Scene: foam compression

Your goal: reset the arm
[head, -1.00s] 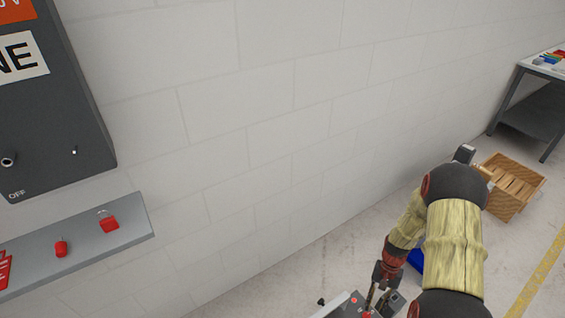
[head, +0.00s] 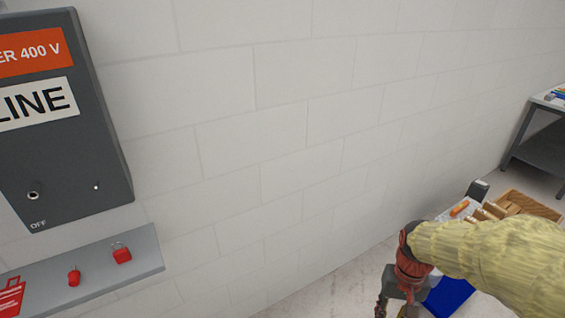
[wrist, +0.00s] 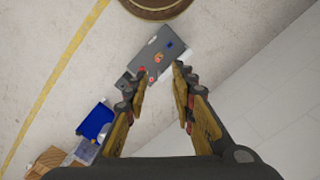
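My arm comes in from the right in the head view, a yellowish sleeve-like link ending at a red and dark wrist. My gripper (head: 394,306) hangs down at the bottom edge, its tips cut off there. In the wrist view my gripper (wrist: 162,82) has its two fingers apart with nothing between them. Beyond the fingertips, well below, is a grey panel or cart top (wrist: 158,58) with small red and orange items and a blue one.
A grey electrical box (head: 65,140) and a shelf (head: 130,262) with a red padlock (head: 121,253) are on the left wall. A blue bin (head: 448,296) and wooden crate (head: 530,203) stand lower right. A dark table (head: 540,145) is far right. Floor (wrist: 50,40) is mostly clear.

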